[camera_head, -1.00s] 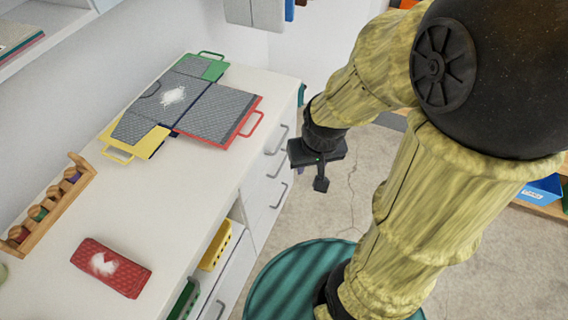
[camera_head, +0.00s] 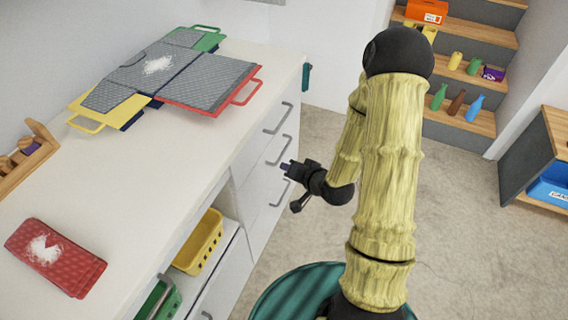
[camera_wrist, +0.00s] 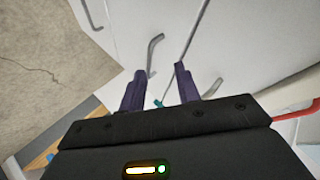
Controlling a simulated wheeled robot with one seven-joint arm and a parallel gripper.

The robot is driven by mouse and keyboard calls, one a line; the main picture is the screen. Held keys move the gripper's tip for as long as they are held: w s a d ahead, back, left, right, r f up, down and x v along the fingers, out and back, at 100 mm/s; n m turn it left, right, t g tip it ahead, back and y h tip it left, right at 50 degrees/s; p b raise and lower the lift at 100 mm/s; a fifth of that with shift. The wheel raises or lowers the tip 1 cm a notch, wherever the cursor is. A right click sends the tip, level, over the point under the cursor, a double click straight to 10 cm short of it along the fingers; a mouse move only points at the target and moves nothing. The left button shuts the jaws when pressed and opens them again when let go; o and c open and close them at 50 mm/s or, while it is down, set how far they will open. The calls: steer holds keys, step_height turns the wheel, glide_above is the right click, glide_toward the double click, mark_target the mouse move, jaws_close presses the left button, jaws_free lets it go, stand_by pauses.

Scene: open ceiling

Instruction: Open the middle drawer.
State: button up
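A white drawer unit stands at the right end of the counter, with three grey bar handles stacked on its front. The middle drawer (camera_head: 268,162) has its handle (camera_head: 279,150) between the top handle (camera_head: 278,117) and the lower handle (camera_head: 280,192). All three drawers look closed. My gripper (camera_head: 285,167) points at the drawer front, close to the middle handle. In the wrist view my gripper (camera_wrist: 160,69) is open, its two dark fingers apart and empty. The middle handle (camera_wrist: 155,48) shows just beyond the fingertips, in line with the gap. I see no clear contact.
The counter (camera_head: 150,190) carries grey boards with coloured handles and a red cloth-like item (camera_head: 55,258). A yellow basket (camera_head: 200,242) sits in the open shelf below. Floor (camera_head: 450,210) is clear to the right; stepped shelves (camera_head: 470,85) stand behind.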

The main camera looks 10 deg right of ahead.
steer(key=s+d+f+m+t+h+b, duration=0.1)
steer(key=d+f+m+t+b, duration=0.2)
steer(key=f+m+t+b, duration=0.6)
step_height(320, 180, down, 2)
steer(key=m+b, duration=0.2)
steer(key=m, duration=0.1)
steer(key=shift+d+f+m+b, duration=0.15)
steer(key=shift+d+m+b, duration=0.15)
steer(key=b+x, duration=0.1)
steer(key=b, duration=0.1)
steer(key=b+x, duration=0.3)
steer(key=b, duration=0.1)
steer(key=shift+w+f, duration=0.25)
steer(key=shift+f, duration=0.15)
steer(key=b, duration=0.2)
steer(key=shift+w+a+r+b, duration=0.1)
steer(key=shift+w+a+b, duration=0.05)
steer(key=shift+w+b, duration=0.25)
steer(key=shift+w+r+b, duration=0.15)
steer(key=shift+b, duration=1.1)
